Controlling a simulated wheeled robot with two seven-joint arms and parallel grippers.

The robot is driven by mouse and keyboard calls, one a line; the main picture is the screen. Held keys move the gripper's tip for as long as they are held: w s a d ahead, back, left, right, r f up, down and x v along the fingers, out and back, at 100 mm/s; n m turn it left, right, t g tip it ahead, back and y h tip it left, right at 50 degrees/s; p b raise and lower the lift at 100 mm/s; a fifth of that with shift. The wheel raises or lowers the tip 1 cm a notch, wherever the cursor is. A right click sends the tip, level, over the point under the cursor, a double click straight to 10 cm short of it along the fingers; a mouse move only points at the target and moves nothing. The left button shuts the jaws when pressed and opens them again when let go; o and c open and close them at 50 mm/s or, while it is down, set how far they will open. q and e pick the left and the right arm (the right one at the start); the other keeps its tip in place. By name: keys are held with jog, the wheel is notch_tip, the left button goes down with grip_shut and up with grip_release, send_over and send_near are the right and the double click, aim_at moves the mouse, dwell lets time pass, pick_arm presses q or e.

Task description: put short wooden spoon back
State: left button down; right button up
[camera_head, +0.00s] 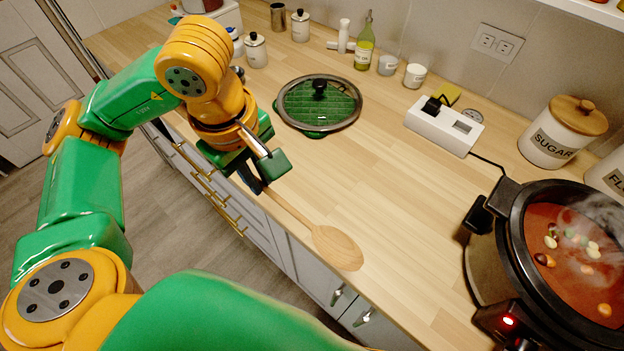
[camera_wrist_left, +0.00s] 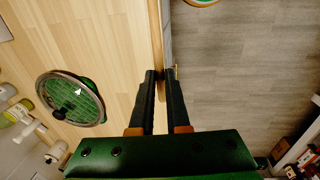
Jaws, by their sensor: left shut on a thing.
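The short wooden spoon (camera_head: 335,246) has a pale round bowl and a thin handle, and shows over the front part of the wooden counter in the head view. Its bowl points toward the front right and its handle runs back to my left gripper (camera_head: 258,187). My left gripper is shut on the handle, close to the counter's front edge. In the left wrist view the two dark fingers of my left gripper (camera_wrist_left: 161,74) lie nearly parallel over the counter edge; the spoon is hard to tell from the wood there. My right gripper is out of view.
A slow cooker of steaming red stew (camera_head: 570,260) stands at the right. A green glass lid (camera_head: 318,104) lies on the counter behind my gripper. A white device (camera_head: 443,127), a sugar canister (camera_head: 562,132) and small bottles line the wall. The middle counter is clear.

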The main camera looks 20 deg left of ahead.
pick_arm(q)
send_near(297, 173)
jog(key=f, duration=0.1)
jog(key=f+p, duration=0.1)
jog(key=shift+w+d+f+p, duration=0.15)
jog(key=shift+w+f+p, duration=0.1)
jog(key=shift+p, duration=0.05)
notch_tip(297, 173, down, 4)
jog(key=shift+w+r+p, duration=0.1)
jog(key=shift+r+p, duration=0.15)
jog(key=shift+p, duration=0.7)
jog(key=shift+w+f+b, duration=0.1)
jog(key=shift+f+b, duration=0.25)
jog(key=shift+b, duration=0.05)
jog(key=c, duration=0.9)
grip_release()
jog(key=shift+r, duration=0.1)
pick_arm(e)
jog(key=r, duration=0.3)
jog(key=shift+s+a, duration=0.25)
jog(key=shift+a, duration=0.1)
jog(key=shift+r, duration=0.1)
